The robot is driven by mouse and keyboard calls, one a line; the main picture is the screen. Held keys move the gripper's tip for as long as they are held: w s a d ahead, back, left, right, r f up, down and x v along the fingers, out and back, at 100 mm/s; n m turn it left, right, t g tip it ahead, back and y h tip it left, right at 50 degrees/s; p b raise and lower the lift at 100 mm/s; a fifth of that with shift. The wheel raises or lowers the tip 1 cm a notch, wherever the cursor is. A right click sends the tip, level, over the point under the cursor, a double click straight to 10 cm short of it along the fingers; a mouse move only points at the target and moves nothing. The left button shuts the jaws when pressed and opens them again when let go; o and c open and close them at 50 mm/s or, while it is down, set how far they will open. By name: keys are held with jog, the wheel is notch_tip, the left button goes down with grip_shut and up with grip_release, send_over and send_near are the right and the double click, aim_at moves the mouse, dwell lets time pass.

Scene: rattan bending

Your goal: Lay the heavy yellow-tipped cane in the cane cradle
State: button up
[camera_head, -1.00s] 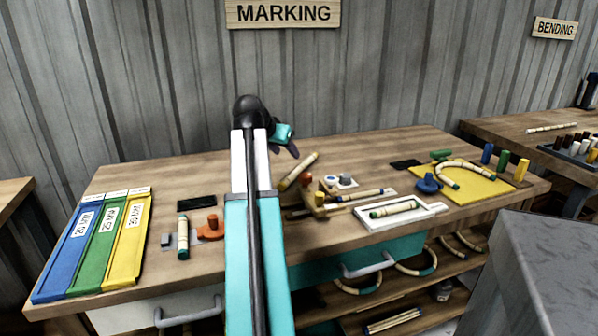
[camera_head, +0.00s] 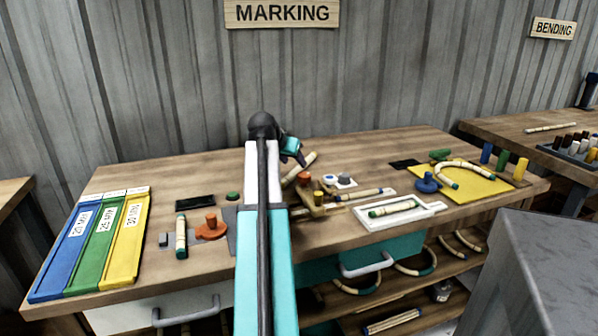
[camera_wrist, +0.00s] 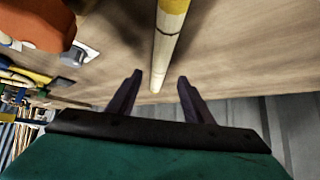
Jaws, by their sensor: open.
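A pale cane (camera_wrist: 166,45) with a yellow section at the top edge of the wrist view runs down toward the space between my fingers. Its near end sits just ahead of the fingertips. A pale cane also shows tilted beside my gripper in the head view (camera_head: 304,165). My gripper (camera_wrist: 160,82) is open, with one dark finger on each side of the cane's line, and it holds nothing. In the head view my gripper (camera_head: 296,153) is over the back middle of the bench. A wooden holder (camera_head: 318,210) stands below it, partly hidden; I cannot tell whether it is the cradle.
Blue, green and yellow labelled strips (camera_head: 97,235) lie at the left. A short green-ended cane (camera_head: 181,237) and an orange knob (camera_head: 211,228) are nearby. A white tray (camera_head: 372,224) holds another cane. A yellow board (camera_head: 480,190) with a bent cane is at the right.

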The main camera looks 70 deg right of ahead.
aim_at(298, 166)
jog(key=shift+d+f, duration=0.1)
jog(key=shift+b+x, duration=0.3)
jog(key=shift+x, duration=2.2)
jog(key=shift+s, duration=0.1)
grip_shut()
notch_tip(298, 166, up, 10)
jog(key=p, duration=0.1)
